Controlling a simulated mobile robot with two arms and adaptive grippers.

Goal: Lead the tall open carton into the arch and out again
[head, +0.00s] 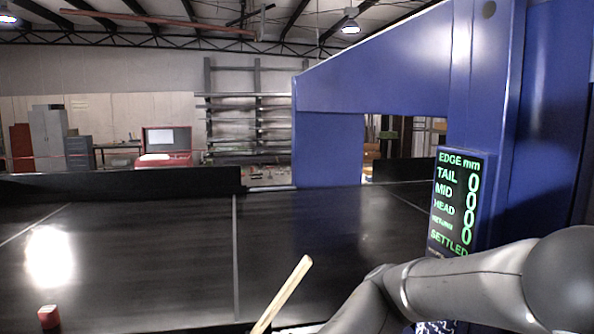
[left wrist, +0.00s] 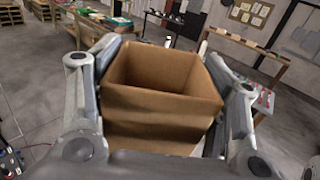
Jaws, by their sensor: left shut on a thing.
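The tall open carton (left wrist: 158,110) is brown cardboard and fills the middle of the left wrist view, its open top facing the camera and looking empty. My left gripper (left wrist: 160,75) has one finger on each side of the carton and is shut on it. The blue arch (head: 400,75) stands over the dark conveyor belt (head: 150,250) at the right of the head view. The carton cannot be made out for certain in the head view. A grey arm crosses the lower right there, but no gripper shows on it.
A display (head: 458,203) on the arch reads EDGE mm, with zeros and SETTLED. A small red block (head: 48,316) sits at the lower left. A pale wooden strip (head: 283,295) rises at the bottom. The belt left of the arch is largely clear. Tables (left wrist: 258,50) stand behind the carton.

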